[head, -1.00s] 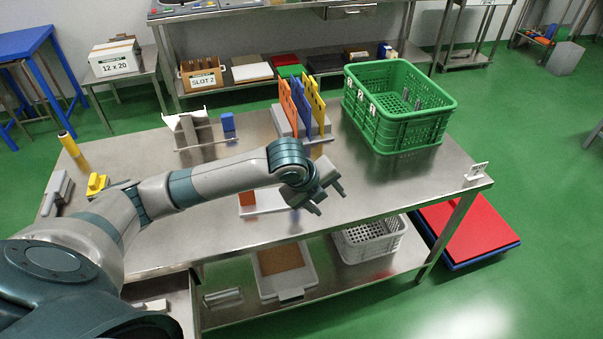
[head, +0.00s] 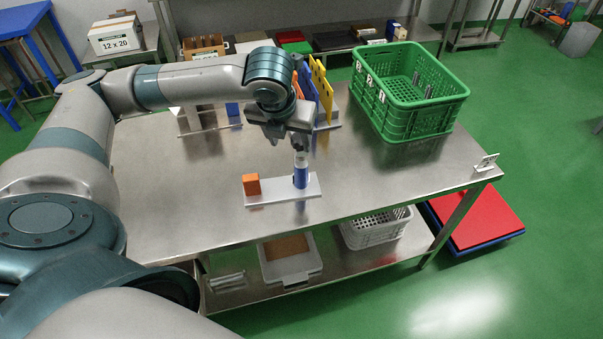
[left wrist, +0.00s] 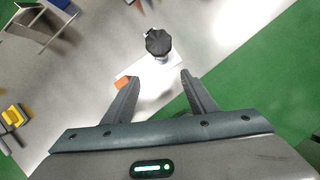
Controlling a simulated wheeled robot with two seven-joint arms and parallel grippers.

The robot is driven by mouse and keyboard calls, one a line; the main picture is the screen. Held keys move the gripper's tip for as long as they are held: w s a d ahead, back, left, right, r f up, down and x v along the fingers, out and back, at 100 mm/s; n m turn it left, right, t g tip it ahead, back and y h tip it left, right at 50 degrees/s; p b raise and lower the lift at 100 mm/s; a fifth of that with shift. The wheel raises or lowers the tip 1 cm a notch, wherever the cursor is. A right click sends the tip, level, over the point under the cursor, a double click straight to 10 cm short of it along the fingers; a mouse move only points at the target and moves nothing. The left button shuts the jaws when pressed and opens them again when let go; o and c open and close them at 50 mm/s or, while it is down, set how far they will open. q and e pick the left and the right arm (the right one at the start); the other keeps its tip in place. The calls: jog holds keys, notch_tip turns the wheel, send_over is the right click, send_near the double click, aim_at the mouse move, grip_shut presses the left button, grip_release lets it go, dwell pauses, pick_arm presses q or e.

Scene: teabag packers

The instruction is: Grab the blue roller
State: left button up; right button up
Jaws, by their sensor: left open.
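The blue roller (head: 300,177) stands upright on a white tray (head: 283,197), at its right end. In the left wrist view the roller (left wrist: 158,43) shows from above as a dark faceted top, ahead of my fingertips. My left gripper (head: 300,144) points down just above the roller in the head view. In the left wrist view its two fingers (left wrist: 159,76) are spread apart with nothing between them. Whether a finger touches the roller's top I cannot tell. My right gripper is not in view.
An orange block (head: 251,184) sits at the tray's left end. A green crate (head: 410,125) stands at the table's back right. Upright coloured boards (head: 322,92) stand behind my gripper. The steel table (head: 390,168) is clear right of the tray.

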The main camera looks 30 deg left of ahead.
pick_arm(q)
jog(key=p, duration=0.3)
send_over(300, 165)
jog(key=s, duration=0.3)
notch_tip(300, 165, down, 10)
jog(key=shift+w+d+f, duration=0.25)
jog(key=shift+f, duration=0.35)
jog(key=shift+w+f+p, duration=0.4)
jog(key=shift+f+p, duration=0.05)
jog(key=shift+p, duration=0.05)
jog(key=p+x, duration=0.1)
jog(key=x, duration=0.2)
jog(key=shift+w, duration=0.1)
jog(key=shift+w+f, duration=0.15)
jog(key=shift+f, duration=0.35)
grip_shut()
jog(key=shift+r+p, duration=0.15)
jog(key=shift+p, duration=0.3)
